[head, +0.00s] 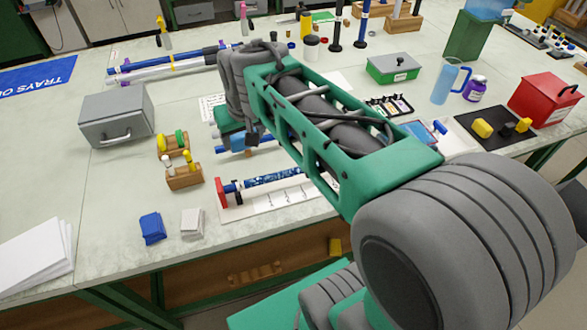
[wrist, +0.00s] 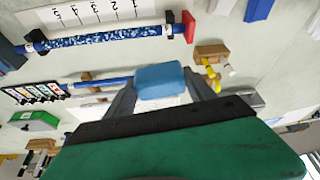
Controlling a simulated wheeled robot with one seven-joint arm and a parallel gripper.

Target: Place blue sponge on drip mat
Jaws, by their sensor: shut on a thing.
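The blue sponge (wrist: 160,77) is a light blue block between the two grey fingers of my gripper (wrist: 163,92) in the wrist view. My gripper is shut on it. In the head view the sponge (head: 236,142) shows partly below the end of my arm, over the middle of the bench; the fingers are mostly hidden there. A flat black mat (head: 470,139), which looks like the drip mat, lies at the bench's right side, well apart from my gripper. Yellow and black items (head: 482,128) sit on it.
A red box (head: 545,98), a purple-labelled bottle (head: 475,89) and a light blue jug (head: 446,85) stand behind the black mat. A white numbered board with a blue rod (head: 262,182) lies in front of my gripper. A grey box (head: 117,114) stands at left.

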